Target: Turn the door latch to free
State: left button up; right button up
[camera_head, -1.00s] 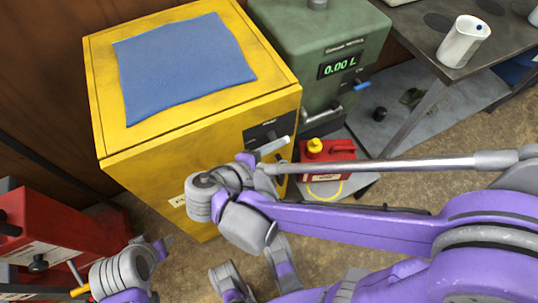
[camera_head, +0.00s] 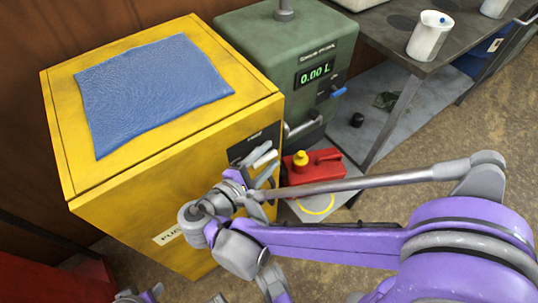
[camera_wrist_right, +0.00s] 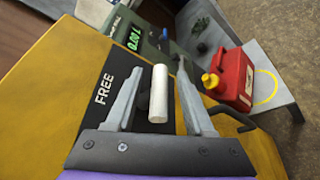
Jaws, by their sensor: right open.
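The door latch is a white bar handle (camera_head: 264,158) on a black plate on the front of the yellow cabinet (camera_head: 130,205). In the right wrist view, the white handle (camera_wrist_right: 159,93) points along the gripper's fingers, and the plate (camera_wrist_right: 103,88) reads "FREE" to its left. My right gripper (camera_head: 261,172) is at the latch. In the right wrist view, its open fingers (camera_wrist_right: 160,58) stand on either side of the handle, with a gap visible on both sides. Only a small part of my left arm shows at the bottom edge of the head view; its fingers are not clear.
A blue cloth (camera_head: 150,90) lies on the cabinet top. A green dispenser (camera_head: 290,45) reading "0.00 L" stands to the right. A red can with a yellow cap (camera_head: 315,167) sits below it. A metal table (camera_head: 400,50) with a white cup (camera_head: 429,36) is at the right.

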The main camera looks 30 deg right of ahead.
jog(key=shift+w+d+f, duration=0.15)
jog(key=shift+w+d, duration=0.05)
jog(key=shift+d, duration=0.35)
grip_shut()
